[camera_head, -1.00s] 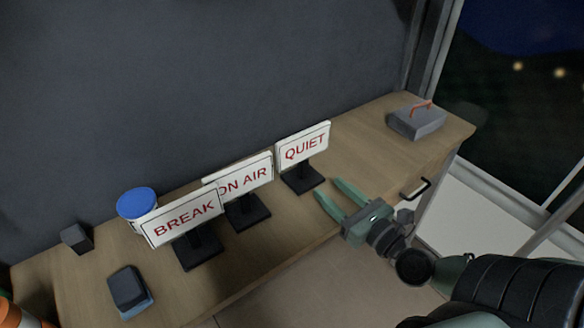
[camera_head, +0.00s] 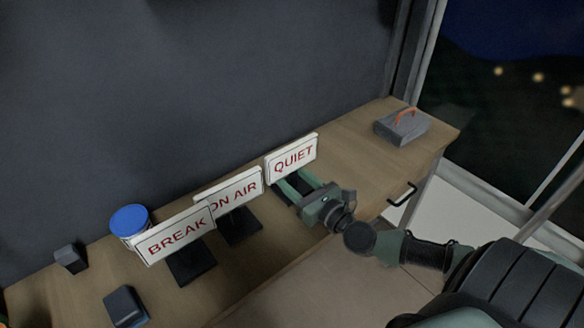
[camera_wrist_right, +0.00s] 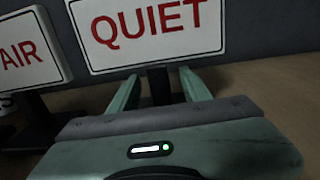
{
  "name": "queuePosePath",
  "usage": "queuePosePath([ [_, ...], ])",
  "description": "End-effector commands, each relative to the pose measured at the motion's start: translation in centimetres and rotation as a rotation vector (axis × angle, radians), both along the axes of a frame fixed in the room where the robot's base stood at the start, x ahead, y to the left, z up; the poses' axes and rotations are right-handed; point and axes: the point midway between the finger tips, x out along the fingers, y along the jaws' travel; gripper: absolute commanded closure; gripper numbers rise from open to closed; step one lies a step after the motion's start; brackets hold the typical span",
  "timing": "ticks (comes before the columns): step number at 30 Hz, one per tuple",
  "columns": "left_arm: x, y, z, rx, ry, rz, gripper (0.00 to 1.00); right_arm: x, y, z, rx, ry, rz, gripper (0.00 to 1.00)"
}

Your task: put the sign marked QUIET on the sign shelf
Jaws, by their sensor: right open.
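The QUIET sign (camera_head: 293,158) is a white plate with red letters on a dark post and base, upright on the wooden desk. In the right wrist view the QUIET sign (camera_wrist_right: 150,30) fills the top, its dark post (camera_wrist_right: 159,84) standing between the two green fingers. My right gripper (camera_head: 293,186) is open at the post, just below the plate; in the wrist view the gripper (camera_wrist_right: 160,85) has a finger on each side of the post, with gaps. The sign's base is mostly hidden by the gripper. My left gripper is not in view. I cannot identify a sign shelf.
The ON AIR sign (camera_head: 235,190) stands just left of the QUIET sign, with the BREAK sign (camera_head: 174,235) in front of it. A blue-lidded tub (camera_head: 129,219), dark blocks and a grey box with an orange handle (camera_head: 402,128) are on the desk (camera_head: 345,140).

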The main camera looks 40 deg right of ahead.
Motion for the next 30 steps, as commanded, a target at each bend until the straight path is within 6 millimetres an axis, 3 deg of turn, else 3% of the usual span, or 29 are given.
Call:
queuePosePath([
  [9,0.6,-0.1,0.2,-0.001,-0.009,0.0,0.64,0.5,0.1,-0.1,0.0,0.001,0.0,0.53],
  [15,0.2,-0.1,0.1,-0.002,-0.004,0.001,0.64,0.5,0.1,-0.1,0.0,0.001,0.0,1.0],
  [25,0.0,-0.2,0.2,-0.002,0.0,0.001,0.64,0.5,0.0,0.1,0.0,0.0,0.0,1.0],
  [30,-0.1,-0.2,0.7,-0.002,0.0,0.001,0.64,0.5,0.1,1.4,0.0,-0.002,0.001,1.0],
])
